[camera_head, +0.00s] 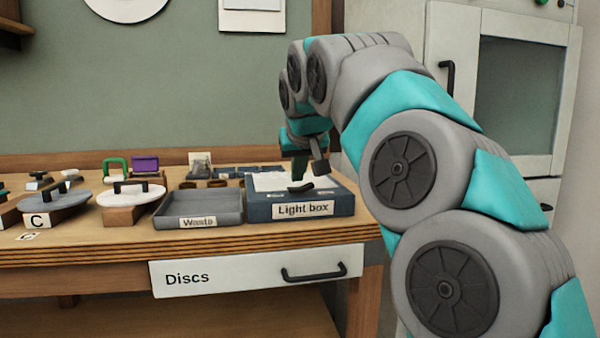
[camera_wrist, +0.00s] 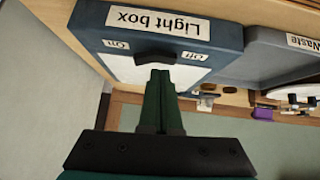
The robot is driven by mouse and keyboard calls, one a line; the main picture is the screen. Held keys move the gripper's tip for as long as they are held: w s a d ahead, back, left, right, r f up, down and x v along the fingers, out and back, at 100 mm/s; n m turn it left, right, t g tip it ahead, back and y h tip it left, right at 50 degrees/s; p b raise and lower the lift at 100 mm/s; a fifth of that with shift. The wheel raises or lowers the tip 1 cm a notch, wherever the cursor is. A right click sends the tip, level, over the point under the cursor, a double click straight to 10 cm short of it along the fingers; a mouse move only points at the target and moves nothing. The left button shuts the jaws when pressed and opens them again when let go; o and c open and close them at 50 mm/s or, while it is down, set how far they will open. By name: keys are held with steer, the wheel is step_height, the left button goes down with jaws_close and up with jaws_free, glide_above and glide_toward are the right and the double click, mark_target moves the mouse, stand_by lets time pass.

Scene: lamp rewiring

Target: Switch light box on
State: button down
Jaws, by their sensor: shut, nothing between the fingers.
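The light box (camera_head: 315,210) is a dark blue box with a white top panel, at the right end of the workbench. In the wrist view the light box (camera_wrist: 225,37) appears upside down. Its black rocker switch (camera_wrist: 155,57) lies between an "On" label (camera_wrist: 117,45) on the left and an "Off" label (camera_wrist: 192,57) on the right. The switch also shows in the head view (camera_head: 300,188). My gripper (camera_wrist: 161,75) is shut and empty, its fingertips right beside the middle of the switch. I cannot tell whether they touch it, or which way it is tipped.
A grey "Waste" tray (camera_head: 198,222) stands directly left of the light box. Further left are a white disc with a black handle (camera_head: 131,196) and a disc on a block marked "C" (camera_head: 55,205). A "Discs" drawer (camera_head: 235,274) is below. A white cabinet (camera_head: 450,40) stands at right.

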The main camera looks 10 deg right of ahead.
steer(key=w+r+v, duration=0.1)
steer(key=v, duration=1.1)
steer(key=shift+a+r+p, duration=0.25)
steer(key=shift+p, duration=0.05)
steer(key=shift+d, duration=0.1)
steer(key=shift+s+d+r+m+t+h+b, duration=0.15)
steer(key=shift+d+r+b, duration=0.1)
steer(key=shift+r, duration=0.25)
steer(key=shift+s+d+r+m+t+h+b, duration=0.15)
steer(key=shift+d+r, duration=0.1)
steer(key=shift+r, duration=0.25)
steer(key=shift+w, duration=0.2)
steer(key=shift+w+a+f+n+b, duration=0.2)
steer(key=shift+w+f+n+b, duration=0.25)
steer(key=shift+f, duration=0.3)
